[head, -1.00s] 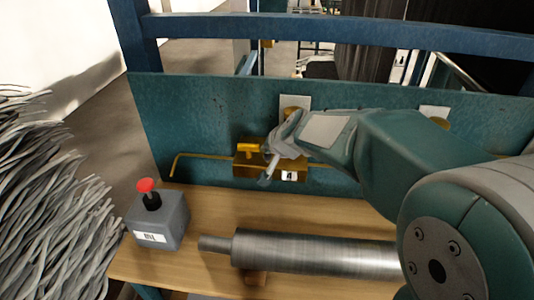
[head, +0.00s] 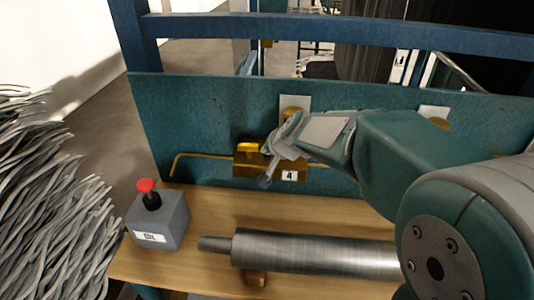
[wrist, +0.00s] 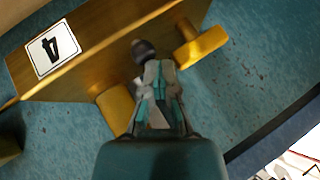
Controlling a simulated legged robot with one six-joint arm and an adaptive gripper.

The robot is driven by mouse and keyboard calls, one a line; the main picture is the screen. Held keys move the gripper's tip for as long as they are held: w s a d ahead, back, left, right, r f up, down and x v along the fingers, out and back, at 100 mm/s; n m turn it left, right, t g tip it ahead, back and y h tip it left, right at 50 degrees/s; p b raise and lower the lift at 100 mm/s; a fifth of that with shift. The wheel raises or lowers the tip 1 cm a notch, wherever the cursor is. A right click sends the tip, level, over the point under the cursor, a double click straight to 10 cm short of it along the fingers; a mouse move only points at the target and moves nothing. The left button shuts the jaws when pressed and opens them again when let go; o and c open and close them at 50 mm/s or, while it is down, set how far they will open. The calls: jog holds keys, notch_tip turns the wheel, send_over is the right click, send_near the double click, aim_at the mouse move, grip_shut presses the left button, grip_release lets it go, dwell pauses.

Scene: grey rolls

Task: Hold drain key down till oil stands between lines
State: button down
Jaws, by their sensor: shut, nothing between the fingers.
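A brass block (head: 250,165) with a white "4" label (head: 289,176) sits on the teal panel; it also shows in the wrist view (wrist: 100,25). A yellow tab (head: 248,147) stands on top of it. The wrist view shows two yellow tabs, one on the right (wrist: 202,46) and one on the left (wrist: 116,106), with a dark rounded knob (wrist: 143,50) between them. My gripper (wrist: 157,75) is shut and empty, its tips close to the knob; contact is unclear. In the head view my gripper (head: 268,178) covers the block's right part. I cannot make out oil or level lines.
A grey box with a red button (head: 146,185) stands on the wooden bench (head: 195,270) at left. A metal roller (head: 310,250) lies along the front. A thin brass pipe (head: 195,156) runs left from the block. Grey strands fill the far left.

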aim_at(268, 157)
dwell(0.8)
jog(key=shift+r, duration=0.9)
jog(key=shift+r, duration=2.55)
